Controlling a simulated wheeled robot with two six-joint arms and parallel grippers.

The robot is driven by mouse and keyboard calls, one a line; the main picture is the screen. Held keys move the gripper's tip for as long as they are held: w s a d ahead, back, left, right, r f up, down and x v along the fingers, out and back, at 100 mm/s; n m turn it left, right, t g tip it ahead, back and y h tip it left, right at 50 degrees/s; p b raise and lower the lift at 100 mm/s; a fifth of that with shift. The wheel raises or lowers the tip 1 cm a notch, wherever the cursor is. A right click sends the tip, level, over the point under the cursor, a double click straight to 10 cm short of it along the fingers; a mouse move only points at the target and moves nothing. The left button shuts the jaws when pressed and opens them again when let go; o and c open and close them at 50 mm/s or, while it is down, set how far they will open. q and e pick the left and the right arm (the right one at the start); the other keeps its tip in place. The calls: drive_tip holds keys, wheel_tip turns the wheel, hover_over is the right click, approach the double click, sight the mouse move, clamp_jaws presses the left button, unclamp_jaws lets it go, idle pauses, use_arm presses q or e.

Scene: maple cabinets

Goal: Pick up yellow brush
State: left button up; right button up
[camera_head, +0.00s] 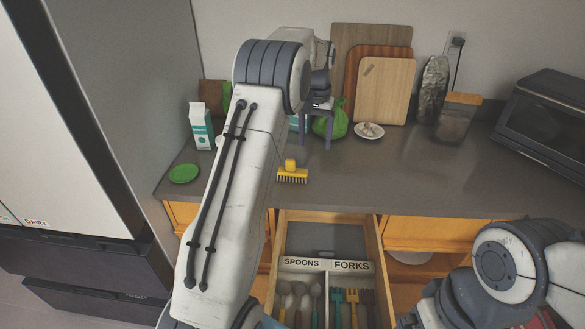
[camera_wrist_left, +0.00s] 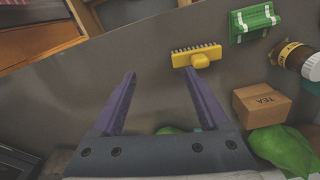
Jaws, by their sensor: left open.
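The yellow brush (camera_head: 292,172) lies on the grey counter near its front edge, bristles toward the front. In the left wrist view the brush (camera_wrist_left: 197,56) shows whole, just beyond the tip of the right-hand finger. My left gripper (camera_head: 315,128) is above the counter, behind the brush in the head view. Its two purple fingers (camera_wrist_left: 160,73) are spread apart with nothing between them, and they look clear of the brush. My right arm shows at the lower right of the head view, but its fingers are not visible.
An open drawer (camera_head: 374,240) with spoons and forks juts out below the counter. A green bag (camera_head: 336,121), a small dish (camera_head: 369,131) and cutting boards (camera_head: 385,92) stand behind. The counter right of the brush is clear.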

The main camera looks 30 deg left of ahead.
use_arm(q)
drive_tip(key=n, duration=0.2)
approach(290, 160)
drive_tip(key=shift+w+d+f, duration=0.15)
drive_tip(key=shift+d+f, duration=0.05)
drive_tip(key=shift+d, duration=0.15)
wheel_tip(290, 160, down, 4)
drive_tip(key=shift+r+p, duration=0.15)
drive_tip(key=shift+p, duration=0.35)
drive_tip(key=shift+a+f, duration=0.1)
drive_tip(key=shift+f, duration=0.5)
wheel_tip(290, 160, down, 4)
drive_tip(key=shift+a+f+p, duration=0.1)
drive_tip(key=shift+f+p, duration=0.1)
drive_tip(key=shift+p, duration=1)
drive_tip(key=shift+f, duration=0.45)
clamp_jaws()
